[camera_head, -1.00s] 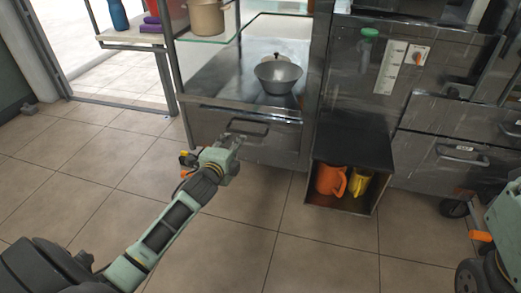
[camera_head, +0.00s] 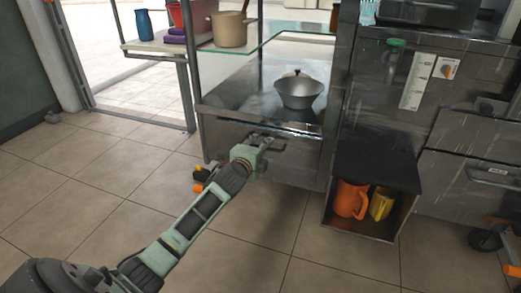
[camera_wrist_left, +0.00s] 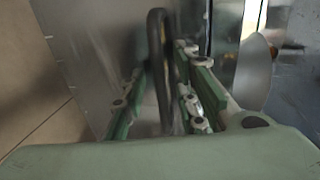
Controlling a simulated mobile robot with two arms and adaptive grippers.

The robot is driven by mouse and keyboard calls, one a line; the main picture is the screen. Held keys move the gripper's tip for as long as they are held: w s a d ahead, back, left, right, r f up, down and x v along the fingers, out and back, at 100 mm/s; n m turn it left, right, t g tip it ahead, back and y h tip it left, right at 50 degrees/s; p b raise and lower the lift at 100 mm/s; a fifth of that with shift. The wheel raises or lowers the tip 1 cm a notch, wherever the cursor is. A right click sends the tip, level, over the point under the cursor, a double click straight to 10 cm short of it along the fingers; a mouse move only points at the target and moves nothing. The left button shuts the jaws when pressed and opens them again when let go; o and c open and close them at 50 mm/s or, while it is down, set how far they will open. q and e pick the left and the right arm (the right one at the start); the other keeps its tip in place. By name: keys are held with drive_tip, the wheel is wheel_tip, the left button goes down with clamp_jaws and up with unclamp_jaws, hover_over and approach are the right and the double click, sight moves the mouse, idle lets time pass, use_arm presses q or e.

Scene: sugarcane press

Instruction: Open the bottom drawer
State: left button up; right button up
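The bottom drawer (camera_head: 302,163) is a grey metal front low in the cabinet, under the shelf with a pot; it looks shut. Its dark bar handle (camera_head: 279,147) is partly hidden by my left gripper (camera_head: 262,141), which is right at the drawer front. In the left wrist view, the dark handle loop (camera_wrist_left: 158,50) stands between the two green fingers of the left gripper (camera_wrist_left: 162,100). The fingers are apart, with a gap on the left of the handle; the handle is nearer the right finger. My right gripper is not seen.
A low open box (camera_head: 372,158) with an orange jug (camera_head: 350,198) and a yellow cup (camera_head: 382,204) stands right of the drawer. The tiled floor (camera_head: 120,200) in front is mostly clear.

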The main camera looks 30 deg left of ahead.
use_arm(q)
clamp_jaws()
idle(0.6)
